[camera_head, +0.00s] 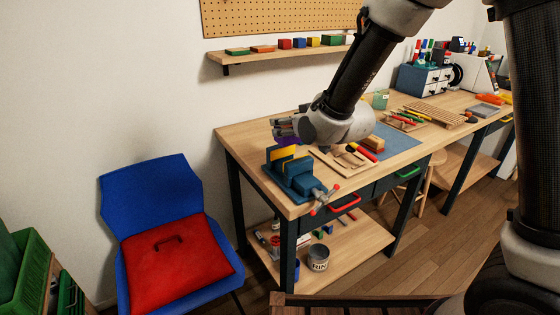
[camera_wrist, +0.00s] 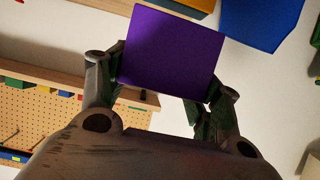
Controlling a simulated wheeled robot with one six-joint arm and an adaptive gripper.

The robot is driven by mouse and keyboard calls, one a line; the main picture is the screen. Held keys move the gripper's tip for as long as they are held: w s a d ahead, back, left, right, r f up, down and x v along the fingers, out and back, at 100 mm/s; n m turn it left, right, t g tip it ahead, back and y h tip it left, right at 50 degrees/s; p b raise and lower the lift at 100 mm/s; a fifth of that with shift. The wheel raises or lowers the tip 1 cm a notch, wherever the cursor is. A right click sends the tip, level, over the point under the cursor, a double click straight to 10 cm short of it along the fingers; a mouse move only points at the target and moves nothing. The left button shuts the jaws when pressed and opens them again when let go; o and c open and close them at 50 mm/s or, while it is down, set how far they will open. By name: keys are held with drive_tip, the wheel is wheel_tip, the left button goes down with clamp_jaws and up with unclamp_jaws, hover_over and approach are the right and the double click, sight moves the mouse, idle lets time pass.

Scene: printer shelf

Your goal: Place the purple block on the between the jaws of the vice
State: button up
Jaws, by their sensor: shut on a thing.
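The purple block (camera_wrist: 170,52) fills the upper middle of the wrist view, held between the two fingers of my gripper (camera_wrist: 165,85). In the head view only a small part of the purple block (camera_head: 287,141) shows, beside my gripper (camera_head: 286,130), with the rest hidden. The blue vice (camera_head: 306,184) stands at the near left corner of the workbench, with yellow on its jaws and a red-tipped handle. My gripper and the block are above and behind the vice, near its jaws. I cannot tell the exact gap between block and jaws.
The wooden workbench (camera_head: 240,130) carries a blue mat (camera_head: 398,138), pens and wooden pieces right of the vice. A blue chair (camera_head: 150,190) with a red case (camera_head: 178,262) stands at the left. A wall shelf (camera_head: 270,54) holds coloured blocks.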

wheel_tip(320, 180, down, 8)
drive_tip(key=shift+r, duration=0.1)
drive_tip(key=shift+f, duration=0.2)
drive_tip(key=o, duration=1.2)
drive_tip(key=shift+c, duration=0.2)
